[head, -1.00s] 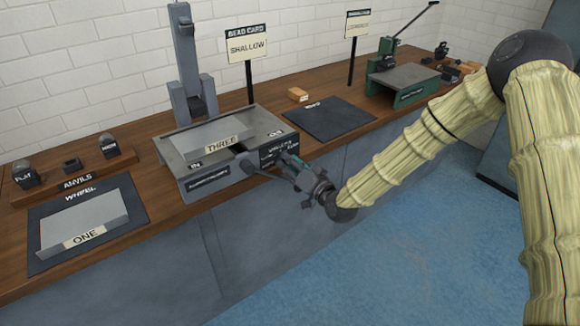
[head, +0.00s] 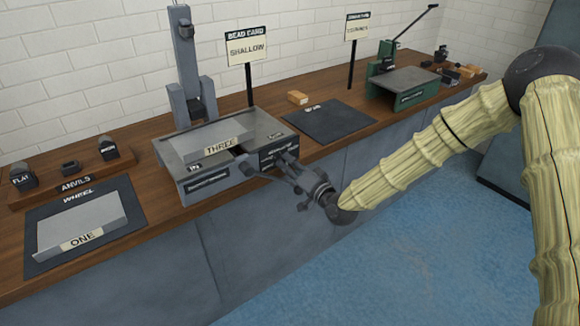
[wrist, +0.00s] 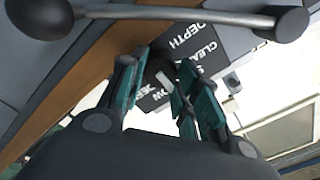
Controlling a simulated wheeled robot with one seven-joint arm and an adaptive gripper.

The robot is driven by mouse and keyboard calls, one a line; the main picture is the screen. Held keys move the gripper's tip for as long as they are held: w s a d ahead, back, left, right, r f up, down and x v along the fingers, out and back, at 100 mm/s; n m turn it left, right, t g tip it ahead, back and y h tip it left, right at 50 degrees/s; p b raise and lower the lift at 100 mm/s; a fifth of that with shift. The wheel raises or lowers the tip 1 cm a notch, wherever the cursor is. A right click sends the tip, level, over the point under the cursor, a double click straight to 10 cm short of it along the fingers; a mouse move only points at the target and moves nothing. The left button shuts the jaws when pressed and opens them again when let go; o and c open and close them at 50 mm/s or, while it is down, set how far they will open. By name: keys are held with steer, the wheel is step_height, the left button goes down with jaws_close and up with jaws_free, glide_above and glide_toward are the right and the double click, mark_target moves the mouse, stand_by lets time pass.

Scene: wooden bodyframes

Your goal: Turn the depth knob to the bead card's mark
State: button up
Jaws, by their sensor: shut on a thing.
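The bead card (head: 247,47) stands on a post behind the grey machine (head: 190,172) and reads SHALLOW. My gripper (head: 283,160) is at the machine's front right face, shut on the depth knob. In the wrist view the dark depth knob (wrist: 158,74) is between my teal fingers (wrist: 165,70), partly hidden by them. The black dial plate (wrist: 205,42) around it shows DEPTH and partly covered words, including one starting CLEA and one ending OW. A pale strip shows beside the knob; I cannot tell exactly which word it points to.
A panel marked THREE (head: 210,140) lies on the machine. A long lever with a ball end (wrist: 290,22) crosses close before my gripper. Panel ONE (head: 80,225) lies on the left mat. A dark mat (head: 335,122) and a green machine (head: 405,92) are to the right.

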steer(key=o, duration=1)
steer(key=shift+d, duration=0.1)
steer(key=v, duration=1.2)
steer(key=shift+f, duration=0.1)
steer(key=s+d+f+n+g+h+p, duration=0.15)
steer(key=s+f+g+h+p, duration=0.45)
steer(key=s+f, duration=1.25)
steer(key=s+d+f+g+h, duration=0.1)
steer(key=s+d+f+g, duration=0.1)
steer(key=s, duration=0.5)
steer(key=s+d+f+n+g+h, duration=0.1)
steer(key=s+d+f+g+h, duration=0.1)
steer(key=s+d, duration=0.4)
steer(key=s+d+f+g+h+p, duration=0.1)
steer(key=s+d+f+g, duration=0.3)
steer(key=s, duration=0.5)
steer(key=shift+s+d+n+g+h, duration=0.3)
steer(key=shift+d+n, duration=0.05)
steer(key=shift+d, duration=0.2)
